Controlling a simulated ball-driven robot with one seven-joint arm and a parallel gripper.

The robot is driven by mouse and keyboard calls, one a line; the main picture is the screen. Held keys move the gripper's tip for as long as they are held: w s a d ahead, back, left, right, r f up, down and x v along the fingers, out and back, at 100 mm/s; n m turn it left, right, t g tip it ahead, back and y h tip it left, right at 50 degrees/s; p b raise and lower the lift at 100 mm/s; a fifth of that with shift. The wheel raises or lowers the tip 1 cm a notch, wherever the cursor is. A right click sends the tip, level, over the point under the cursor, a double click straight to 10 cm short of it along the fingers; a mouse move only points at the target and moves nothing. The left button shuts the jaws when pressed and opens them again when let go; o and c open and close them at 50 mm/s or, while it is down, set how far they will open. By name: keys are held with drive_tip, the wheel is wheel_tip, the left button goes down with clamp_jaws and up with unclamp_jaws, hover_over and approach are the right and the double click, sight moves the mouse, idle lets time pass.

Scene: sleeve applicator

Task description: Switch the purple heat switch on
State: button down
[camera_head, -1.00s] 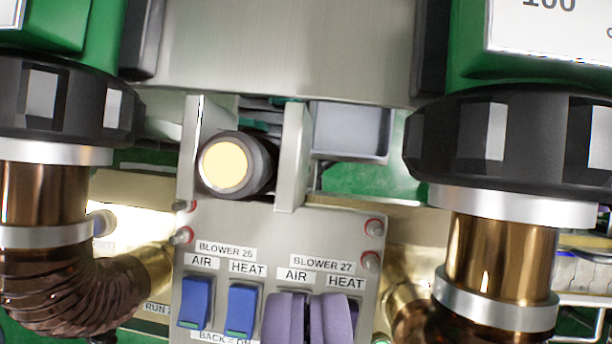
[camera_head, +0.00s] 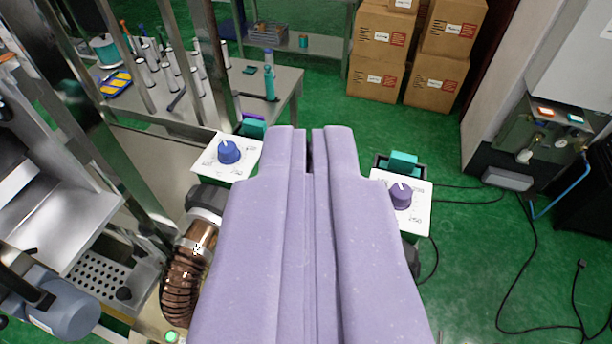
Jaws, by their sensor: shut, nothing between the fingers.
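My gripper (camera_head: 311,140) is the large pale-purple pair of fingers that fills the lower middle of the view. Its fingers are shut side by side with nothing held between them. A white plate with a purple knob (camera_head: 400,194) is just right of my gripper. A white plate with a blue knob (camera_head: 229,152) is to its left.
A ribbed brown hose (camera_head: 183,278) is at lower left. Behind stand a steel bench (camera_head: 285,91) with upright tubes and stacked cardboard boxes (camera_head: 446,82). A wall cabinet (camera_head: 540,55) is at right. Cables lie on the green floor (camera_head: 465,285).

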drive_tip(key=w+a+f+m+g+p, duration=0.1)
drive_tip(key=w+f+g+p, duration=0.2)
drive_tip(key=f+p, duration=0.4)
drive_tip(key=w+a+f+m+g+p, duration=0.1)
drive_tip(key=w+f+g+p, duration=0.15)
drive_tip(key=f+p, duration=0.5)
drive_tip(key=s+f+m+g+h+p, duration=0.1)
drive_tip(key=s+f+g+p, duration=0.4)
drive_tip(key=s+f, duration=0.4)
wheel_tip(320, 180, down, 6)
drive_tip(key=shift+r+m+g, duration=0.1)
drive_tip(key=shift+m+g, duration=0.2)
drive_tip(key=shift+g, duration=0.05)
drive_tip(key=shift+s, duration=0.1)
drive_tip(key=b+x, duration=0.1)
drive_tip(key=x, duration=0.3)
drive_tip(key=b+x, duration=0.1)
drive_tip(key=x, duration=0.4)
drive_tip(key=b+x, duration=0.1)
drive_tip(key=x, duration=0.3)
drive_tip(key=shift+w+d+f+b, duration=0.2)
drive_tip(key=shift+d+f+b, duration=0.1)
